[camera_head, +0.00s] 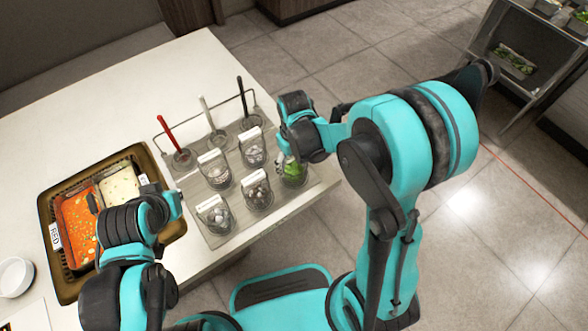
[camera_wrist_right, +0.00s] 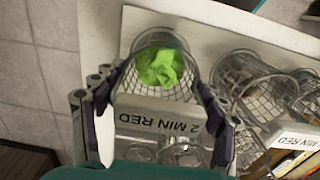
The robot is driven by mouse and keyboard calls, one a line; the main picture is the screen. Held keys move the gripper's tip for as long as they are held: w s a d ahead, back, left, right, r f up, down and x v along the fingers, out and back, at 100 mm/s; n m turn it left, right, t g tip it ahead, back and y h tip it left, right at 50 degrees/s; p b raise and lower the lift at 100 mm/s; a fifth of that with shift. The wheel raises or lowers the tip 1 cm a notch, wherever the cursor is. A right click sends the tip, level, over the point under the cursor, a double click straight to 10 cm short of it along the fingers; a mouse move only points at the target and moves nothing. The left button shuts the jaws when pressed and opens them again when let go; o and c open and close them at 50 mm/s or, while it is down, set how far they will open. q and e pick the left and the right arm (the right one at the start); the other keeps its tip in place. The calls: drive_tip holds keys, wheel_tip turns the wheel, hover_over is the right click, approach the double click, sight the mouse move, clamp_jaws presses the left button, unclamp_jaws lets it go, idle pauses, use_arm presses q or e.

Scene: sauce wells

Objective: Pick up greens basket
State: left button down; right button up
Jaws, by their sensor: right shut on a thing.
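The greens basket (camera_head: 292,172) is a small wire mesh basket with bright green leaves, at the right end of the front row on the metal well plate. In the right wrist view the greens basket (camera_wrist_right: 160,66) lies between the fingers of my right gripper (camera_wrist_right: 158,100). That gripper is shut on its pale handle, marked "2 MIN RED". In the head view my right gripper (camera_head: 288,150) is right at the basket and partly hides it. My left gripper (camera_head: 148,185) is over the brown tray; its fingers are hard to make out.
Several other baskets with pale handles (camera_head: 213,205) stand close beside the greens on the metal plate (camera_head: 222,235). Ladles with red, white and black handles (camera_head: 167,132) stand behind. The brown tray (camera_head: 60,272) holds red and white food. A white bowl (camera_head: 14,277) is at left.

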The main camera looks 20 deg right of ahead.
drive_tip(key=shift+r+p, duration=0.3)
drive_tip(key=shift+r, duration=0.15)
drive_tip(key=r, duration=0.1)
drive_tip(key=r+p, duration=0.2)
drive_tip(key=r, duration=0.1)
drive_tip(key=shift+s+d, duration=0.2)
drive_tip(key=shift+s, duration=0.05)
drive_tip(key=s+d+r+p, duration=0.4)
drive_tip(key=s+d+r, duration=0.2)
drive_tip(key=s, duration=0.3)
drive_tip(key=shift+d+r, duration=0.1)
drive_tip(key=shift+r, duration=0.1)
drive_tip(key=shift+r+p, duration=2.35)
drive_tip(key=shift+r, duration=0.2)
